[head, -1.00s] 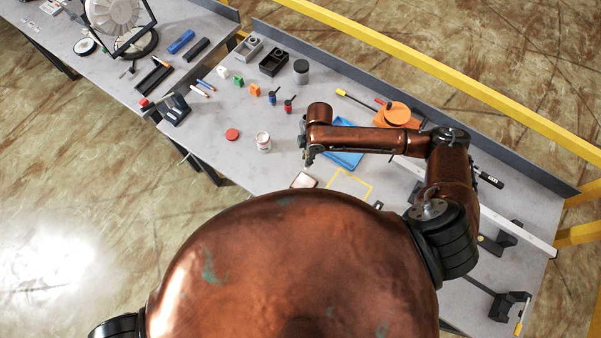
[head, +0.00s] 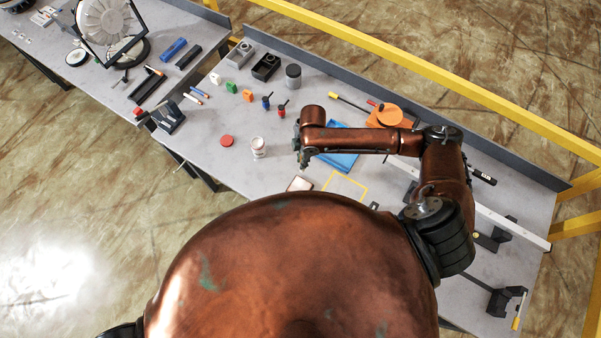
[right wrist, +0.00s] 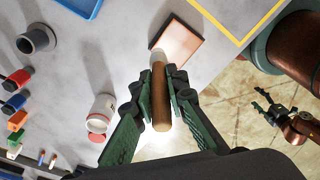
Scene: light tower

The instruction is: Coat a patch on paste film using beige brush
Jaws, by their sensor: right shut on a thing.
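My right gripper (head: 303,159) is above the table beside the paste film. In the right wrist view my right gripper (right wrist: 160,92) is shut on the brush (right wrist: 161,105), which has a brown handle and a pale upper part. The film (right wrist: 181,42) is a brown-edged square plate with a pinkish, bright face; the brush's far end overlaps its near edge, and I cannot tell if they touch. In the head view the film (head: 299,184) lies partly behind my body. My left gripper (right wrist: 268,106) shows small in the right wrist view, fingers apart and empty.
A white jar (head: 258,147) and a red lid (head: 227,141) stand left of my right gripper. A blue tray (head: 338,161) and a yellow square outline (head: 346,185) lie to the right. Several small bottles and blocks sit farther back. Table is clear around the lid.

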